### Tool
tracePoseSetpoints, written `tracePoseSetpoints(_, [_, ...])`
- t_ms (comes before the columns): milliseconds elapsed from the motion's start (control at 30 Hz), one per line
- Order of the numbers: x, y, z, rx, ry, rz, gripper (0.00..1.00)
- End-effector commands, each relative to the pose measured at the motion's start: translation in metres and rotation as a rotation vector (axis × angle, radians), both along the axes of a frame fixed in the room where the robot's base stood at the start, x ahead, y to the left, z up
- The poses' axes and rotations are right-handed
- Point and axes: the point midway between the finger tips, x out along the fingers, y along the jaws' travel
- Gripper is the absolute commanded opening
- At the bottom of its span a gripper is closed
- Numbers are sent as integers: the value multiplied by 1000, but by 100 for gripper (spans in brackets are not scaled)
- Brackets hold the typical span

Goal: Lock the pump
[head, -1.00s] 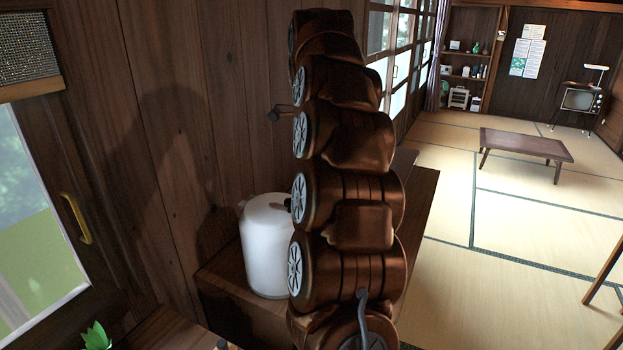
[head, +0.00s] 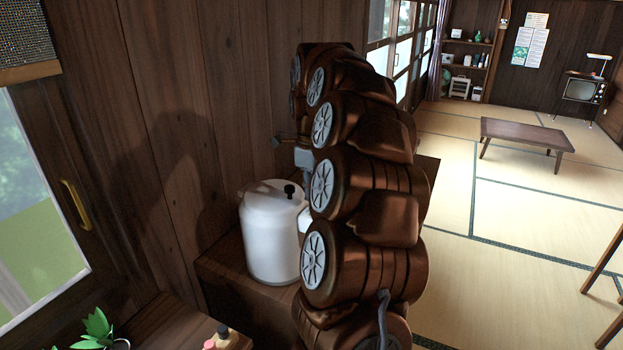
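The pump is a white pot (head: 272,245) with a white lid, standing upright on a dark wooden cabinet against the wall. A small black knob (head: 290,190) sits on top of its lid. A white part, seemingly its spout, juts out at the right and is partly hidden by my arm. My gripper (head: 287,146) shows only as a dark tip and a grey part left of my brown arm, above and behind the pot in the picture. The rest of it is hidden by the arm. I cannot tell whether it is open or touches anything.
The dark cabinet top (head: 225,268) is bare at the pot's left. A wooden surface at bottom left holds a green plant (head: 95,328) and small bottles (head: 222,338). A window with a yellow handle (head: 76,204) is at left. A low table (head: 527,134) stands on open tatami.

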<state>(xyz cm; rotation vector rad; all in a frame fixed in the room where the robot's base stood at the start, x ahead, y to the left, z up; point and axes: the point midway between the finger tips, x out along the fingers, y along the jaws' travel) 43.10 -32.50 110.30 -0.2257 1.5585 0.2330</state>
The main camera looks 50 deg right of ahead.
Motion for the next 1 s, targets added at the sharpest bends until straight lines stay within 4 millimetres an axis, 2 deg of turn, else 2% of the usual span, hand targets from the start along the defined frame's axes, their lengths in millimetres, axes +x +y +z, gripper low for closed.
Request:
tracePoseSetpoints(400, [0, 1, -25, 0, 1, 1, 0])
tracePoseSetpoints(1000, [-1, 0, -33, -20, -8, -1, 0])
